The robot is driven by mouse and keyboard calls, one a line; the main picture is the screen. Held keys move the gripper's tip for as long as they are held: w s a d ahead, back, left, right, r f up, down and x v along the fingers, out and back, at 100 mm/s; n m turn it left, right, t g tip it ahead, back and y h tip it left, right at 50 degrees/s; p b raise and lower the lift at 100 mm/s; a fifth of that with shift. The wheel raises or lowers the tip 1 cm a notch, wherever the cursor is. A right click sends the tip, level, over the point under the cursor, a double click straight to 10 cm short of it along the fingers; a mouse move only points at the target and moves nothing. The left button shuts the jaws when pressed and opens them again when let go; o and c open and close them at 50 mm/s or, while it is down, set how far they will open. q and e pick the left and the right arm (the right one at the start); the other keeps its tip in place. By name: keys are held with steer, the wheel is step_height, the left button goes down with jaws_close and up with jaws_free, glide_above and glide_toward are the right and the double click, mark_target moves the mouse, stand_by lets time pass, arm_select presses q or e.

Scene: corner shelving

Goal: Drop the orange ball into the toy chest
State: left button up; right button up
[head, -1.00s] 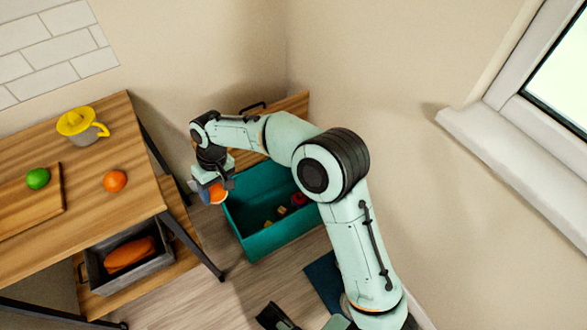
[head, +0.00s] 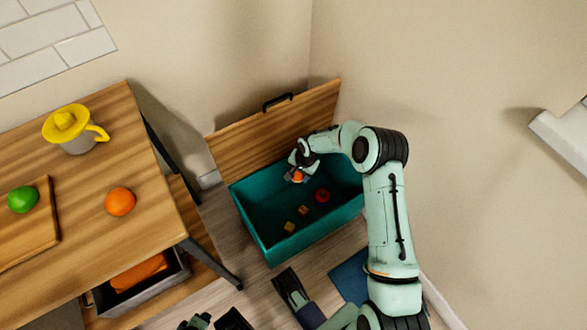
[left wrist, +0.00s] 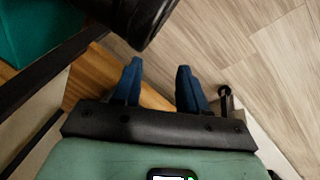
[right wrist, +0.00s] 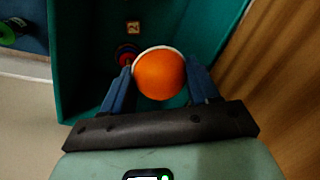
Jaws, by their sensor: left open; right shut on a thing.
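The orange ball (right wrist: 160,75) sits between the blue fingers of my right gripper (right wrist: 160,88) in the right wrist view, with a pale edge along its far side. In the head view the right gripper (head: 298,172) holds the ball (head: 297,177) over the back part of the teal toy chest (head: 250,225). The chest's wooden lid (head: 275,122) stands open at the back. The exact height of the ball above the chest floor is hard to tell. My left gripper (left wrist: 158,80) is open and empty in the left wrist view, above the wood floor.
A red ring (head: 322,196) and small blocks (head: 290,227) lie in the chest. At left, a wooden table (head: 95,235) bears an orange (head: 120,202), a green fruit (head: 23,199) and a yellow-topped juicer (head: 72,128). A grey bin (head: 180,272) sits below. A blue mat (head: 350,277) lies right.

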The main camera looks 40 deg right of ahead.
mark_target(299, 179)
step_height(299, 179, down, 5)
steer(key=b, duration=0.2)
steer(key=shift+s+r+b, duration=0.1)
steer(key=shift+r+b, duration=0.1)
steer(key=shift+b, duration=0.1)
arm_select(q)
steer(key=s+a+f+g, duration=0.1)
steer(key=s+f+g, duration=0.1)
steer(key=s+f, duration=0.3)
steer(key=shift+s+f, duration=0.3)
steer(key=shift+s, duration=0.45)
arm_select(e)
steer(key=shift+f, duration=0.55)
steer(key=o, duration=1.1)
steer(key=shift+o, duration=0.2)
steer(key=shift+r, duration=0.1)
